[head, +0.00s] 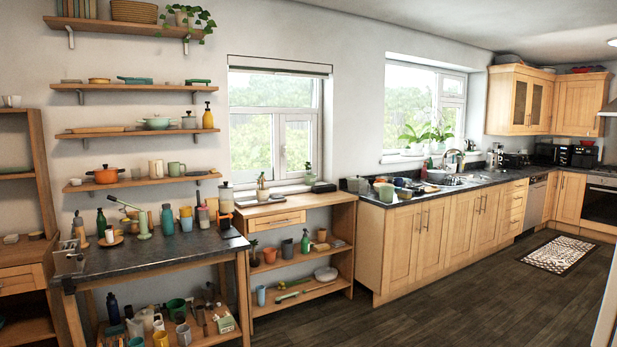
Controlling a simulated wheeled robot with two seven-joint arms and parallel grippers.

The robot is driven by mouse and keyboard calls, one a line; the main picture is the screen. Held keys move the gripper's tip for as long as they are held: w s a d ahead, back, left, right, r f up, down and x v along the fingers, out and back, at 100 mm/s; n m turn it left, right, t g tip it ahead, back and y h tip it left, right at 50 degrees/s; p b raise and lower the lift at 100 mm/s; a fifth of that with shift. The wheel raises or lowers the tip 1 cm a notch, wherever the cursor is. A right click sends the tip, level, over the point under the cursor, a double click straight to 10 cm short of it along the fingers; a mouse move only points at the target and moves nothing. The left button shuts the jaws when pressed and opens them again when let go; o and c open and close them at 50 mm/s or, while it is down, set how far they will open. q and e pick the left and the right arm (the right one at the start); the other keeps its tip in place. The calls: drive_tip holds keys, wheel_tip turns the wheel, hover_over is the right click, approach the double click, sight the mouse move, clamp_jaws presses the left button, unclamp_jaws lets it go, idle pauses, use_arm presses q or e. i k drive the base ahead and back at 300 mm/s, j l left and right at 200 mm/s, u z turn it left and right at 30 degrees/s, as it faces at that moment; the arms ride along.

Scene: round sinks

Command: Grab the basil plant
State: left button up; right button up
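Several plants show in the head view, and I cannot tell for sure which is basil. A small green potted plant (309,173) stands on the sill of the nearer window. Another small dark-leaved plant (254,251) stands on the upper inner shelf of the wooden cabinet below that window. A trailing plant (192,18) in a pale pot sits on the top wall shelf. White-flowered plants (428,135) stand at the farther window. Neither of my grippers is in view.
A dark-topped table (150,256) crowded with bottles, cups and kitchen tools stands at left. The wooden cabinet (290,212) is next to it. A long counter (400,200) with a sink (450,180) runs right. The dark wooden floor (430,300) is clear except for a patterned mat (561,254).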

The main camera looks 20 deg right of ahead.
sight(310, 179)
drive_tip(key=i+l+z, duration=0.45)
drive_tip(key=i, duration=0.15)
drive_tip(key=i+l+z, duration=0.4)
drive_tip(key=i, duration=0.55)
drive_tip(key=i+z, duration=0.35)
drive_tip(key=i, duration=0.55)
drive_tip(key=i+u, duration=0.1)
drive_tip(key=i, duration=0.9)
drive_tip(key=i+l+u, duration=0.15)
drive_tip(key=i, duration=0.8)
